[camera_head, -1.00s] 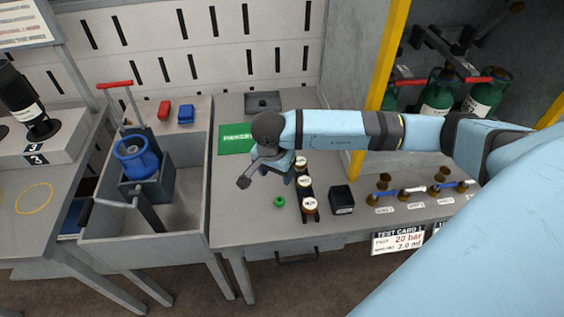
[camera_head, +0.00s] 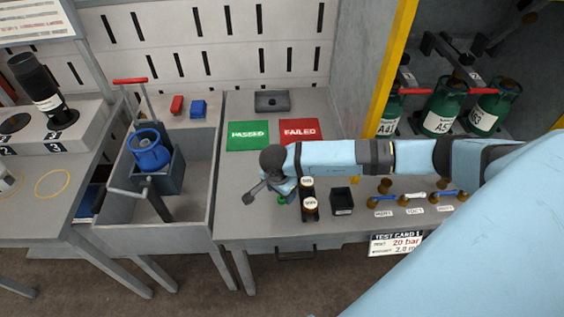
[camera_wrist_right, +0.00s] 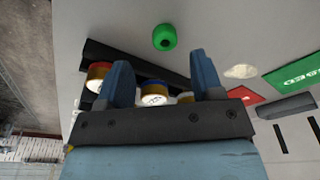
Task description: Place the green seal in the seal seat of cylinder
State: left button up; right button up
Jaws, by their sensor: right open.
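The green seal (camera_head: 281,200), a small ring, lies on the grey workbench, partly hidden by my right gripper in the head view. In the right wrist view the whole green seal (camera_wrist_right: 164,37) shows, just beyond the fingertips. My right gripper (camera_wrist_right: 163,68) is open, with nothing between its fingers. In the head view my right gripper (camera_head: 285,190) hangs very close to the seal; I cannot tell the height gap. A blue cylinder (camera_head: 148,152) stands in a dark holder inside the grey trough on the left. Its seal seat cannot be made out. My left gripper is not in view.
A black rack of white-capped pots (camera_head: 309,202) stands right of the seal, beside a small black box (camera_head: 342,202). Green PASSED (camera_head: 247,135) and red FAILED (camera_head: 299,131) mats lie behind. The trough wall (camera_head: 217,170) borders the bench; the bench's front left is clear.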

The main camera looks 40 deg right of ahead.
aim_at(282, 199)
jog(key=f, duration=0.3)
jog(key=shift+w+d+f+p, duration=0.2)
jog(key=shift+w+f+p, duration=0.1)
jog(key=shift+w+f, duration=0.1)
jog(key=shift+d+f, duration=0.1)
jog(key=shift+f, duration=0.35)
jog(key=c, duration=1.1)
jog(key=shift+o, duration=0.2)
jog(key=shift+r, duration=0.1)
